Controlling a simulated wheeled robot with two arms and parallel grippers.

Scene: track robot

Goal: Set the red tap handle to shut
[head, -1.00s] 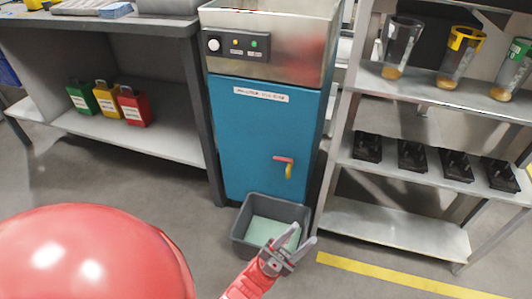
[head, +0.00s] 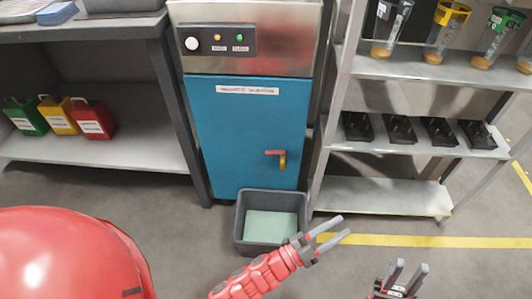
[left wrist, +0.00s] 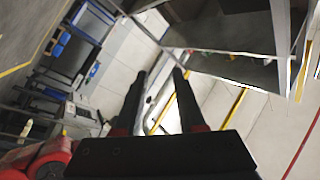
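The red tap handle (head: 274,153) sticks out level from the front of the blue cabinet (head: 240,125), with a yellow spout (head: 282,162) at its right end. A grey bin (head: 270,222) with a pale green bottom stands on the floor below the tap. My left gripper (head: 332,231) is open and empty, in front of the bin and to its right, well below the tap. Its two fingers also show apart in the left wrist view (left wrist: 160,88). My right gripper (head: 407,278) is at the bottom edge, its fingers apart and empty. The tap is not in the left wrist view.
A metal rack (head: 385,198) with cups and black holders stands right of the cabinet. A workbench (head: 80,150) with green, yellow and red boxes stands at left. A yellow floor line (head: 430,241) runs at right.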

